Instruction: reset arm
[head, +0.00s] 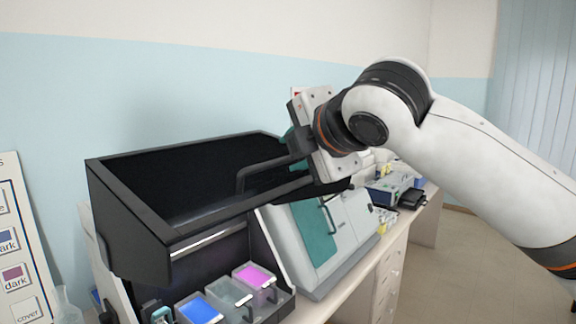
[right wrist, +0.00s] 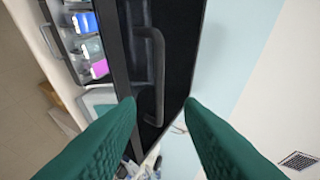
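My right arm comes in from the right in the head view. My right gripper (head: 296,140) is beside the handle end of a black-framed lid (head: 128,216), with its fingers mostly hidden behind its own body. In the right wrist view the two green fingers of the right gripper (right wrist: 160,102) are spread apart, with nothing held between them. A dark bar handle (right wrist: 158,75) on the black panel lies ahead of the gap. The handle also shows in the head view (head: 262,168). My left gripper is in neither view.
Staining trays with blue (head: 200,311) and pink (head: 254,275) liquid and a clear one (head: 230,294) stand below the lid. A white and teal machine (head: 318,235) stands right of them on the bench. A label board (head: 18,240) is at left. Floor at right is clear.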

